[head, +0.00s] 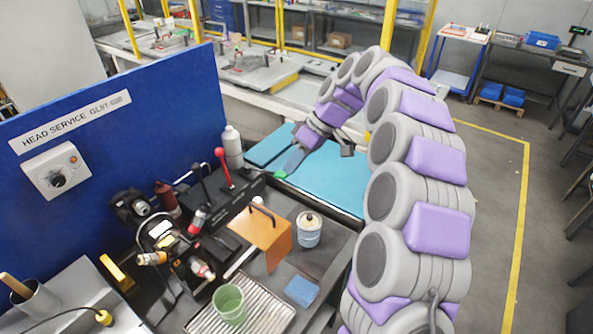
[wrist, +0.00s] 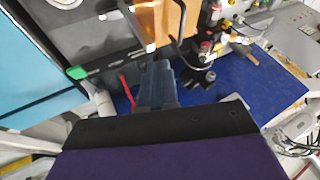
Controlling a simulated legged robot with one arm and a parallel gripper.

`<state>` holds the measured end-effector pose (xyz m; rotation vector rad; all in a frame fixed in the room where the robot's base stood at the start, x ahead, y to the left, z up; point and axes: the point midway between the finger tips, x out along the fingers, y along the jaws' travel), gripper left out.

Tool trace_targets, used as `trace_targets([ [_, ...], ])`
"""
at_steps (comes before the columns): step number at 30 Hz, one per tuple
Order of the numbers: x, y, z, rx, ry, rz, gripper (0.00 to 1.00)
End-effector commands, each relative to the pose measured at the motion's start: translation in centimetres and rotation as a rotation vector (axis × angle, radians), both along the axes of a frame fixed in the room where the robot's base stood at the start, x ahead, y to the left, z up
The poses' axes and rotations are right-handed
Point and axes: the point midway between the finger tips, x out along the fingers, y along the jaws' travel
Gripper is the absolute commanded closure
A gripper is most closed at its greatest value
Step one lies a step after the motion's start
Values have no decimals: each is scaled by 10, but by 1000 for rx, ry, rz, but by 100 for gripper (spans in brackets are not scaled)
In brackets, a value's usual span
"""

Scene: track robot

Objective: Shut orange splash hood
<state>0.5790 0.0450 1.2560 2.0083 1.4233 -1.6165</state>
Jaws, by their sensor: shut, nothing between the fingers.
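The orange splash hood (head: 262,230) is over the middle of the bench in the head view, beside the ribbed metal tray. Its top panel carries a black bar handle (head: 263,212), and a side panel hangs down toward the tray. Its underside and hinge are hidden. In the wrist view, the orange hood (wrist: 146,22) is at the top, with its black handle (wrist: 178,25) beside it. My gripper (head: 287,170) is shut and empty, behind and right of the hood near the blue mat, and apart from the handle. My gripper (wrist: 157,66) points toward the hood in the wrist view.
A white-lidded can (head: 308,230) stands right of the hood. A green cup (head: 229,304) stands on the ribbed tray (head: 262,317). A red-knobbed lever (head: 224,168) and white bottle (head: 232,147) stand left of my gripper.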

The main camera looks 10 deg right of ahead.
Motion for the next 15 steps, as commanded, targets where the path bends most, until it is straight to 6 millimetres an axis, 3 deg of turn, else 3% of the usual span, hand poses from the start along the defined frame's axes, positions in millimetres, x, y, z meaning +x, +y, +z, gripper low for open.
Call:
trace_targets([
  [9,-2,5,-49,22,3,-2,100],
  [15,-8,32,-76,18,2,-1,100],
])
